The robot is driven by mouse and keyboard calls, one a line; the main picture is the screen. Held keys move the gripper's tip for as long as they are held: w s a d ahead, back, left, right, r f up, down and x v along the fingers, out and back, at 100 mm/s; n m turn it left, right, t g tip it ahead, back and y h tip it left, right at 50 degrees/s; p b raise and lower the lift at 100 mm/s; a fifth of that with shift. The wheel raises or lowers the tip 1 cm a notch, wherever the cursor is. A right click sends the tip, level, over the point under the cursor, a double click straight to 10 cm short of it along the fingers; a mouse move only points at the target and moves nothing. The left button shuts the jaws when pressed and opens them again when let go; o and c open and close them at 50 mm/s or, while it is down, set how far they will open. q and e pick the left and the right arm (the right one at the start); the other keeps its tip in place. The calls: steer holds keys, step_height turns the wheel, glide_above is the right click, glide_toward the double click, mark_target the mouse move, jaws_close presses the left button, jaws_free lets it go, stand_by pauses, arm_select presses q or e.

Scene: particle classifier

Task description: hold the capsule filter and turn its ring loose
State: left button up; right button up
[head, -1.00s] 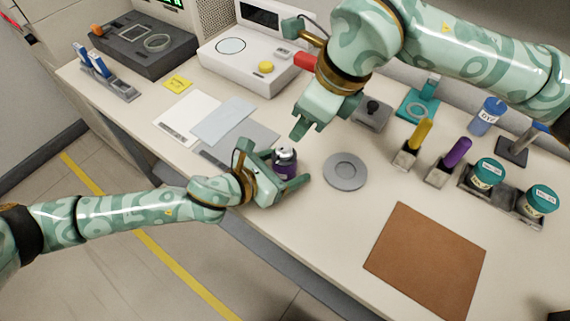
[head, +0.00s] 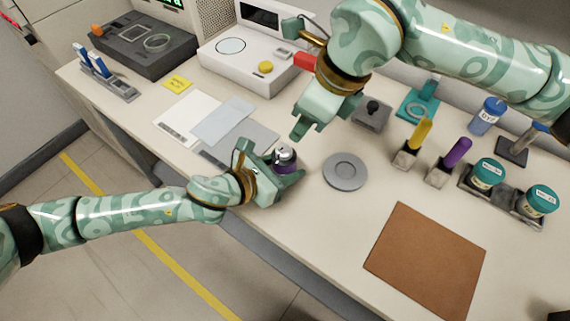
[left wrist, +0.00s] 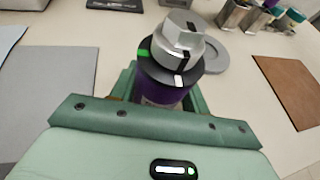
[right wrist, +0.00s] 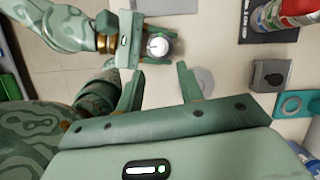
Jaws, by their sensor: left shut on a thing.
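The capsule filter (head: 286,163) stands upright near the table's front edge, with a purple body, a dark ring and a silver top. In the left wrist view, its purple body (left wrist: 160,92) sits between my left fingers. The dark ring (left wrist: 160,73) carries a green mark and a white mark, below the stepped silver cap (left wrist: 178,38). My left gripper (head: 272,165) is shut on the purple body, below the ring. My right gripper (head: 314,126) is open and empty, above and behind the filter. In the right wrist view the filter (right wrist: 158,46) shows beyond my open right fingers (right wrist: 160,84).
A grey round disc (head: 345,172) lies right of the filter. A brown mat (head: 427,258) lies front right. Yellow and purple tools (head: 457,152) in holders and teal-lidded jars (head: 487,174) stand at right. Sheets (head: 222,122) lie at left, before a white instrument (head: 245,68).

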steer(key=shift+o, duration=1.2)
steer(key=shift+w+r, duration=0.1)
steer(key=shift+r, duration=0.2)
step_height(320, 180, up, 4)
steer(key=f+h, duration=0.1)
steer(key=h, duration=0.1)
glide_above(284, 146)
step_height(284, 146, down, 12)
steer(key=shift+f+m+g+h, duration=0.15)
steer(key=shift+m+g+h, duration=0.7)
steer(key=shift+m, duration=0.25)
steer(key=c, duration=1)
